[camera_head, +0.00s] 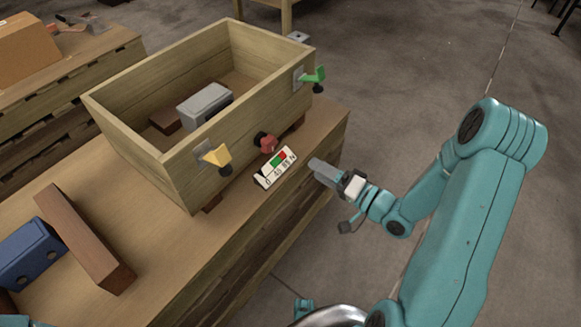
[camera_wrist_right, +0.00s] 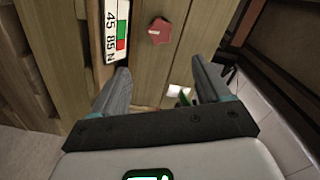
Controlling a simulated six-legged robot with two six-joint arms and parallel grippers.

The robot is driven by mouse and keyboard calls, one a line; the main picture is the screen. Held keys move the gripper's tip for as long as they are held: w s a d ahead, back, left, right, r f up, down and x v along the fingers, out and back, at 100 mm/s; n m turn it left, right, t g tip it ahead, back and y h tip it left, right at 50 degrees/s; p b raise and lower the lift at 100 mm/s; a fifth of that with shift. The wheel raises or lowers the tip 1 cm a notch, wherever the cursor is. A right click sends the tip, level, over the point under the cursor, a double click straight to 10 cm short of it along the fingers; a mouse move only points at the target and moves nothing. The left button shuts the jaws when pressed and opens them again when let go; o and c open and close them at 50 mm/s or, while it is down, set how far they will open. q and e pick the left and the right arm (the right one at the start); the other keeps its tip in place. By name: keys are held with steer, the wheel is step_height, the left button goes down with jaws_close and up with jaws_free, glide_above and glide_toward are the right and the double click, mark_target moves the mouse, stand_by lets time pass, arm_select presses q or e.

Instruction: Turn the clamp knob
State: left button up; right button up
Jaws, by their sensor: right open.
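A red star-shaped knob (camera_head: 264,142) sits low on the front wall of a wooden box (camera_head: 150,138), above a gauge label (camera_head: 275,168). A yellow handle (camera_head: 218,156) is on the same wall to its left and a green handle (camera_head: 314,76) to its right. Which of these is the clamp knob I cannot tell for sure. My right gripper (camera_head: 317,166) is in front of the box, apart from the red knob. In the right wrist view, the open, empty gripper (camera_wrist_right: 162,68) has the red knob (camera_wrist_right: 159,31) beyond its fingertips. My left gripper is not visible.
The box stands on a wooden bench (camera_head: 120,225) and holds a grey block (camera_head: 204,102). A brown bar (camera_head: 85,240) and a blue block (camera_head: 28,255) lie at the bench's left. A cardboard box (camera_head: 30,48) is behind left.

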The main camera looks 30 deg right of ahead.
mark_target(272, 145)
stand_by(0.3)
steer(key=w+a+n+b, duration=0.1)
steer(key=w+n+b, duration=0.1)
steer(key=w+n, duration=0.2)
steer(key=w+a+n+b, duration=0.2)
steer(key=w+n+b, duration=0.1)
steer(key=w+n, duration=0.2)
steer(key=w+a+n+b, duration=0.2)
steer(key=w+n+b, duration=0.1)
steer(key=w+n, duration=0.1)
steer(key=shift+w+a+r+n, duration=0.2)
steer(key=shift+w+n, duration=0.2)
steer(key=shift+n, duration=0.3)
steer(key=c, duration=1)
